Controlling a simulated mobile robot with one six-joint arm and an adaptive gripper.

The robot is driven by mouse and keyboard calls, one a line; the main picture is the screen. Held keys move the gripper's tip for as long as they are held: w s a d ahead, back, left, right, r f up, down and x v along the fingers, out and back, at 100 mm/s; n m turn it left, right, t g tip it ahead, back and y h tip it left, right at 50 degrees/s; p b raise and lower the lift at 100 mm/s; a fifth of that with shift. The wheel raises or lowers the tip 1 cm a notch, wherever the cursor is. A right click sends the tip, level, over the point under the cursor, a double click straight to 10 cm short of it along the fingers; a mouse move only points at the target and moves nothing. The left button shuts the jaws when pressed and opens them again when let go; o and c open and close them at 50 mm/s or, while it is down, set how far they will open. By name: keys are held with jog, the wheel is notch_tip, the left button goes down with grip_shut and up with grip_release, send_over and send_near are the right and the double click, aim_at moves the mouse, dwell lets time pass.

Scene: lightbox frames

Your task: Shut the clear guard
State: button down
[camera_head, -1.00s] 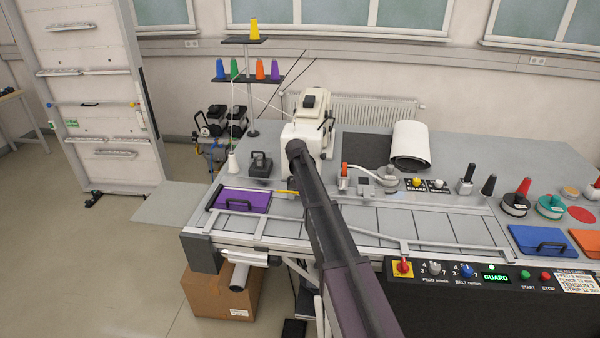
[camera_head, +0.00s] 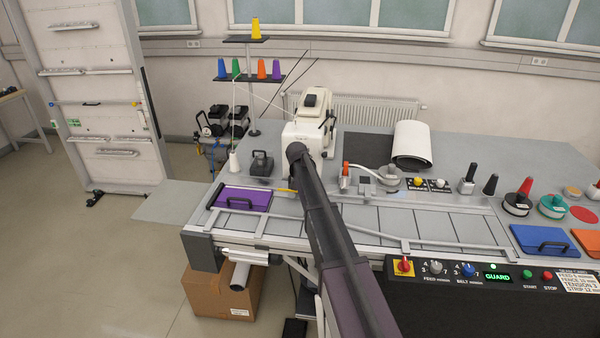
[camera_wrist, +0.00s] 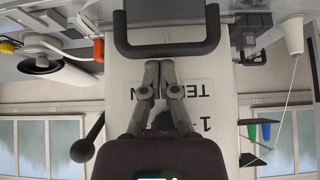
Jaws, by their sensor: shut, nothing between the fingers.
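The white sewing machine head (camera_head: 304,134) stands at the middle of the bench, partly hidden by my arm. In the wrist view, which is upside down, its white face (camera_wrist: 215,115) carries large "TENSION" lettering. A dark U-shaped handle (camera_wrist: 165,50) crosses in front of that face. I cannot make out a clear panel or tell how far the guard is open. My gripper (camera_wrist: 158,64) is shut and empty, its fingertips close to the handle bar; I cannot tell whether they touch. In the head view my gripper is hidden behind the arm.
A purple plate (camera_head: 243,198) with a handle lies left on the bench. A thread stand (camera_head: 251,95) rises behind. An orange-topped lever (camera_head: 344,175) and a white roll (camera_head: 411,144) stand right. The front panel shows "GUARD" on its display (camera_head: 497,278).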

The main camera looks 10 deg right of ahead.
jog(key=shift+s+f+t+b, duration=0.15)
jog(key=shift+s+t+b, duration=0.05)
jog(key=shift+t+b, duration=0.25)
dwell(0.6)
